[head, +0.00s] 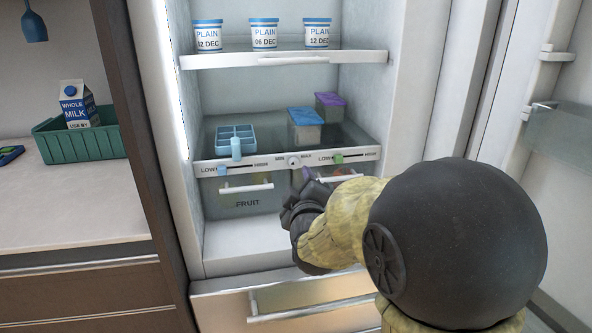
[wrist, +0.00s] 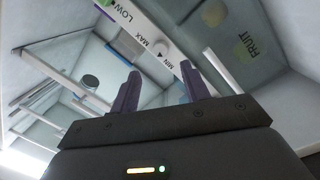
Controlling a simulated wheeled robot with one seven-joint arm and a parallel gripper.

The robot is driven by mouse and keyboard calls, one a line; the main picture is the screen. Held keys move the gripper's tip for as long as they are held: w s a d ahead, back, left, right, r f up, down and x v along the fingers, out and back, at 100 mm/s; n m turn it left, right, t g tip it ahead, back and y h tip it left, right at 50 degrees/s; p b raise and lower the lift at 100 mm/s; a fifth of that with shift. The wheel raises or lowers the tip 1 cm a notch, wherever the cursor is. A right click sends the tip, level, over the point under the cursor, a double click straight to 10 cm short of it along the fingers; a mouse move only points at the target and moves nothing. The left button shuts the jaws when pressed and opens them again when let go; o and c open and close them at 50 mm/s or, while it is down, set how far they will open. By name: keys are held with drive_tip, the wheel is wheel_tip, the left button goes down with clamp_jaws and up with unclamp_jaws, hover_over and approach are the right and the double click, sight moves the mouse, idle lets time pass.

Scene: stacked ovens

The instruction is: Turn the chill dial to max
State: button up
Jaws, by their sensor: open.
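The chill dial (head: 294,161) is a small white round knob on the white strip at the front of the middle fridge shelf, between the MIN and MAX marks. In the wrist view the dial (wrist: 161,47) lies beyond the fingertips, roughly between them across the picture. It has a small dark mark, too small to read its exact direction. My gripper (head: 308,178) is just below and right of the dial in the head view, partly hidden by my arm. In the wrist view my gripper (wrist: 160,83) has its two purple fingers apart, with nothing between them.
The strip also carries a blue slider (head: 224,170) and a green slider (head: 338,158). A pale blue ice tray (head: 234,135) and lidded boxes (head: 305,130) stand on the shelf above. A FRUIT drawer (head: 247,203) is below. The open fridge door (head: 558,190) is at right.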

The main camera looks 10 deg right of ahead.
sight(294, 165)
drive_tip(key=w, duration=0.5)
drive_tip(key=w+b, duration=0.1)
drive_tip(key=w, duration=0.2)
drive_tip(key=shift+d, duration=0.3)
drive_tip(key=shift+a, duration=0.1)
drive_tip(key=shift+s, duration=0.1)
drive_tip(key=c, duration=1)
